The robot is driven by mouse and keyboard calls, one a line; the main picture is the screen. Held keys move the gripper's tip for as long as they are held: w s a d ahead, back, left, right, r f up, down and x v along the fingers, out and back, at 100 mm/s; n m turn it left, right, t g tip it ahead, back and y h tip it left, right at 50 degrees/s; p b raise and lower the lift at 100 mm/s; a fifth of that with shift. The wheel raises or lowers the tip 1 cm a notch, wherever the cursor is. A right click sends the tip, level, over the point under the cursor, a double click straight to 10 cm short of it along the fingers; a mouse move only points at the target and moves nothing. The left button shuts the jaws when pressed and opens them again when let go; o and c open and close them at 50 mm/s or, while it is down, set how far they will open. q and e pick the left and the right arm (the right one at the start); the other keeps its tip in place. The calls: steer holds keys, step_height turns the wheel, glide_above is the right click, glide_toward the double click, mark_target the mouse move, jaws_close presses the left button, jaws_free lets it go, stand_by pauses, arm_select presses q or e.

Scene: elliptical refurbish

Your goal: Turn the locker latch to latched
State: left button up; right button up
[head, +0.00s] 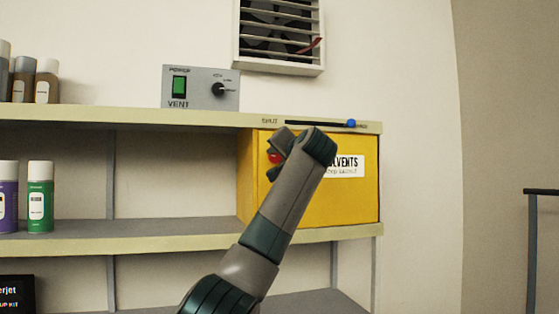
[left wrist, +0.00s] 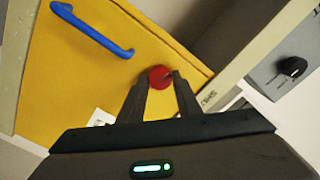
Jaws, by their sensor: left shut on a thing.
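The yellow solvents locker (head: 345,200) stands on the shelf in the head view, partly hidden behind my left arm. Its red latch (head: 274,157) shows just beside my left gripper (head: 272,160). In the left wrist view the red latch (left wrist: 160,77) sits between the two dark fingertips of my left gripper (left wrist: 160,82), which is shut on it. The yellow locker door (left wrist: 90,75) fills the left of that view, with a blue handle (left wrist: 95,30) on it. The latch's exact angle is hard to tell. My right gripper is not in view.
A vent control box (head: 200,88) stands on the upper shelf (head: 130,117), below and left of a wall vent (head: 279,35). A slider with a blue knob (head: 351,123) runs along the shelf edge above the locker. Spray cans (head: 40,197) stand at the left.

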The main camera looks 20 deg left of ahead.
arm_select(q)
steer(key=shift+f+n, duration=0.15)
steer(key=shift+n, duration=0.85)
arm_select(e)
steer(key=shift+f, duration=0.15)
arm_select(q)
steer(key=o, duration=1.1)
steer(key=shift+a, duration=0.1)
steer(key=shift+c, duration=0.2)
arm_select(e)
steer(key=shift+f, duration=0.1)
arm_select(q)
steer(key=shift+s+d+b, duration=0.4)
steer(key=shift+s+b, duration=0.05)
steer(key=shift+b, duration=0.1)
arm_select(e)
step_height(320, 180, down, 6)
steer(key=b, duration=0.6)
arm_select(q)
steer(key=b+v, duration=0.1)
steer(key=v, duration=1.5)
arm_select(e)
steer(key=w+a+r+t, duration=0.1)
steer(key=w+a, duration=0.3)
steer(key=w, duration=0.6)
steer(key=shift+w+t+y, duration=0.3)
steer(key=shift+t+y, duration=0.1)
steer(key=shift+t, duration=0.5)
